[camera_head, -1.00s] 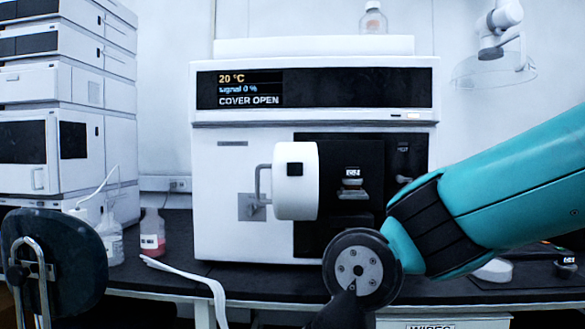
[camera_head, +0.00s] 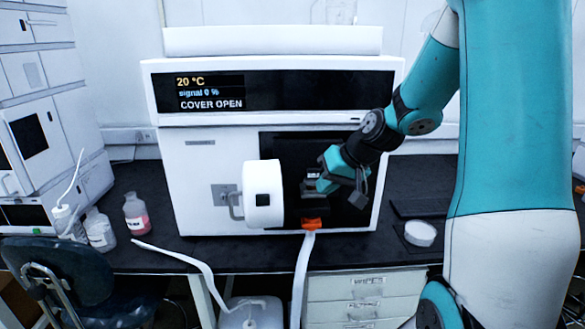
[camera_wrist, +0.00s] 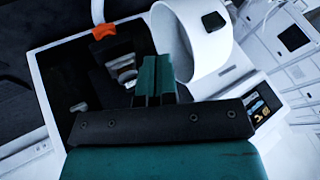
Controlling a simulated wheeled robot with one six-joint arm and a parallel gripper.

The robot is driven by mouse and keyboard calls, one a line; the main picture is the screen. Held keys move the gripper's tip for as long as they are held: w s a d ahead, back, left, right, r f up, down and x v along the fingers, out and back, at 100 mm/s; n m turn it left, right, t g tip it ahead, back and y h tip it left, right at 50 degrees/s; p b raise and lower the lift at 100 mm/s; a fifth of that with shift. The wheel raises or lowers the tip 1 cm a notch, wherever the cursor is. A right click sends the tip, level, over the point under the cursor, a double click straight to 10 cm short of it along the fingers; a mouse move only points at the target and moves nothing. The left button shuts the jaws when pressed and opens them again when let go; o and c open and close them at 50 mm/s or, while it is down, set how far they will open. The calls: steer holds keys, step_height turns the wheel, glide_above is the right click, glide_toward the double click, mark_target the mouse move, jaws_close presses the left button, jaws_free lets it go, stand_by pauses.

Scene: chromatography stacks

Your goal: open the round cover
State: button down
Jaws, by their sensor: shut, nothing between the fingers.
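The round cover (camera_head: 263,193) is a white drum with a dark square on its face. It stands swung open to the left of the instrument's dark recess (camera_head: 290,148), on a grey bracket. The instrument's display (camera_head: 212,92) reads "COVER OPEN". My gripper (camera_head: 322,182) is in front of the recess, to the right of the cover and apart from it in the head view. In the wrist view its teal fingers (camera_wrist: 155,78) are together with nothing between them, and the cover (camera_wrist: 192,45) is beyond them on the right. Part of the recess is hidden behind my gripper.
Bottles (camera_head: 136,214) stand on the dark bench at left, and a white round dish (camera_head: 420,233) lies at right. A chair (camera_head: 62,282) is at lower left. Stacked modules (camera_head: 35,120) fill the left.

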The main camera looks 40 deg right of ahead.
steer(key=w+a+f+p, duration=0.4)
steer(key=w+f+p, duration=0.1)
steer(key=w+f, duration=0.2)
steer(key=shift+w+m, duration=0.3)
steer(key=shift+d, duration=0.1)
stand_by(0.4)
